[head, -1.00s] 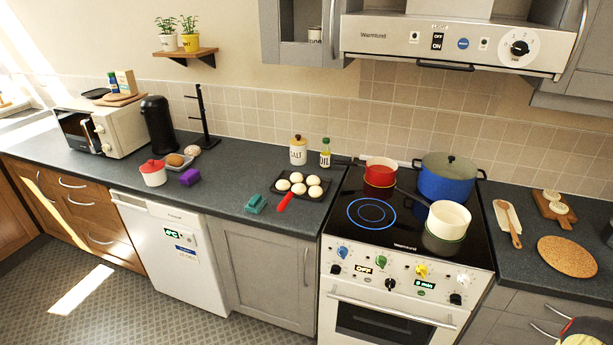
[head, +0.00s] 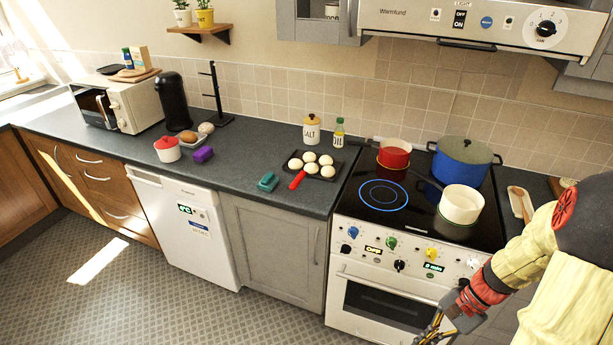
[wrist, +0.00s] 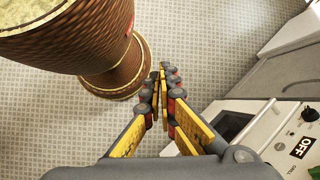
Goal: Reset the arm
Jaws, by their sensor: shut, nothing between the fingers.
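My arm reaches in at the right edge of the head view, in yellow covering with a dark joint. My gripper (head: 432,334) hangs low in front of the oven, partly cut off by the bottom edge. In the wrist view my gripper (wrist: 161,72) has its yellow and dark fingers together, with nothing held between them. It points over the tiled floor, apart from the oven front.
A brown drum-shaped object (wrist: 85,40) stands close at left in the wrist view. The oven front (wrist: 283,130) is at right. The stove (head: 385,205) bears a blue pot (head: 463,167) and other pots. Open floor (head: 150,300) lies left.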

